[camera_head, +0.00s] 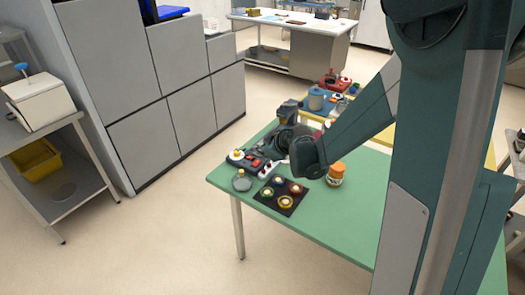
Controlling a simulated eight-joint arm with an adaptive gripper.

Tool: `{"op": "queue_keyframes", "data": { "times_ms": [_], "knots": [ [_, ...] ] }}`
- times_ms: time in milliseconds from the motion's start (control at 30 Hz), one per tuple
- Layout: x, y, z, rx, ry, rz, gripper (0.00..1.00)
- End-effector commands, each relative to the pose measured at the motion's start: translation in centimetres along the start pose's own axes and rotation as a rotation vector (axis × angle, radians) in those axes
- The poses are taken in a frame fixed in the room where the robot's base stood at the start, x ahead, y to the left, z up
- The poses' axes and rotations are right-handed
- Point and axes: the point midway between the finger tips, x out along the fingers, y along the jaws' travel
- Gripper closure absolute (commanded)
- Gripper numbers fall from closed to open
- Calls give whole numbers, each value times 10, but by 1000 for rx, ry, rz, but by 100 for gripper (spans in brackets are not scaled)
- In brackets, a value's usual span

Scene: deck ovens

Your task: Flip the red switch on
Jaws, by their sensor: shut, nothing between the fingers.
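A black board (280,208) with several round knobs lies in front of the panel. A small glass dish (241,183) stands beside it. A jar with an orange lid (335,173) stands to the right under my arm. The table's front right is clear.

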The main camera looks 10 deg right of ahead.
Motion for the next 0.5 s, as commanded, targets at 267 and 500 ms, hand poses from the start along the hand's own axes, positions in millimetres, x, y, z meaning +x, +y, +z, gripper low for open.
{"op": "queue_keyframes", "data": {
  "times_ms": [267, 500],
  "knots": [
    [31, 0, 0, 0, 0, 0, 100],
    [54, 0, 8, 0, -1, 0, 100]
  ]
}}
